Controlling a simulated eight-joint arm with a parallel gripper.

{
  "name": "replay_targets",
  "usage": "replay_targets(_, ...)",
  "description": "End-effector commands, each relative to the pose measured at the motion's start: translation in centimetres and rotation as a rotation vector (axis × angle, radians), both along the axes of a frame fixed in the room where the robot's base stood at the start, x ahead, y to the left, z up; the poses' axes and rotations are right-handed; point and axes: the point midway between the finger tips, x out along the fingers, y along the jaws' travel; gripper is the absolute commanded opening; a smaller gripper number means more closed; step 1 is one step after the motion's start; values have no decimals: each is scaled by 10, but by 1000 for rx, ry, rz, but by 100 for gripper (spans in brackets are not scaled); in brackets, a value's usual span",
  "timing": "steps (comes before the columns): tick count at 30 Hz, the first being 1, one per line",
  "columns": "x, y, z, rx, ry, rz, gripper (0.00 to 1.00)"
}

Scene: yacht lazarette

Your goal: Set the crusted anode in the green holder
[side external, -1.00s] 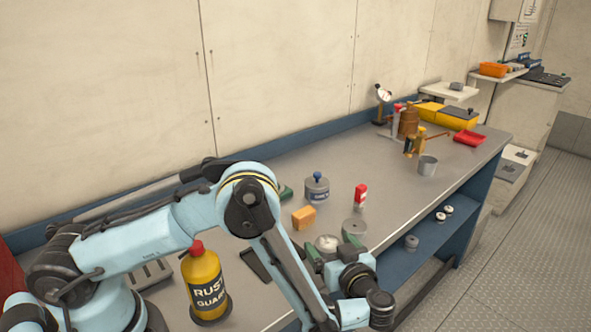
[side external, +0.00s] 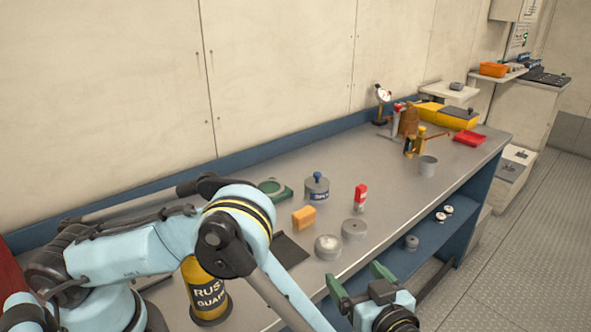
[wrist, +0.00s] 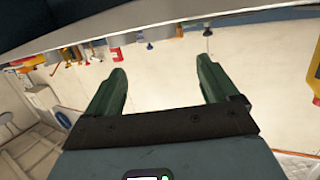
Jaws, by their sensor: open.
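A round grey disc with a pale, whitish crusted top (side external: 328,247), which looks like the crusted anode, lies on the bench near its front edge. A plainer grey disc (side external: 354,229) lies just beyond it to the right. The green holder (side external: 274,189) sits further back, left of a grey pot, and no disc shows in it. My gripper (side external: 355,277) is open and empty, in front of the bench edge and apart from both discs. Its green fingers also stand apart in the wrist view (wrist: 160,65), with nothing between them.
An orange block (side external: 304,218), a grey pot with a blue knob (side external: 317,188) and a red-and-white bottle (side external: 360,197) stand around the discs. The bench's middle right is clear before a metal cup (side external: 428,166).

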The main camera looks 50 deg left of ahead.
Motion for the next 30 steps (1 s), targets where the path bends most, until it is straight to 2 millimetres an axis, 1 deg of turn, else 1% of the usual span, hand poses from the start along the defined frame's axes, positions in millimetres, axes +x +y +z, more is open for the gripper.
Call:
replay_targets(2, 3, 2, 5, -6, 28, -5, 87)
replay_targets(5, 12, 13, 18, -26, 119, -25, 87)
replay_targets(10, 30, 44, 47, -97, 354, -106, 87)
replay_targets(15, 33, 78, 70, -189, 562, -224, 87)
replay_targets(19, 26, 102, 85, -261, 684, -332, 87)
replay_targets(22, 16, 118, 95, -315, 754, -425, 87)
replay_targets(27, -8, 140, 107, -396, 825, -591, 87)
replay_targets(30, -24, 149, 112, -434, 838, -691, 87)
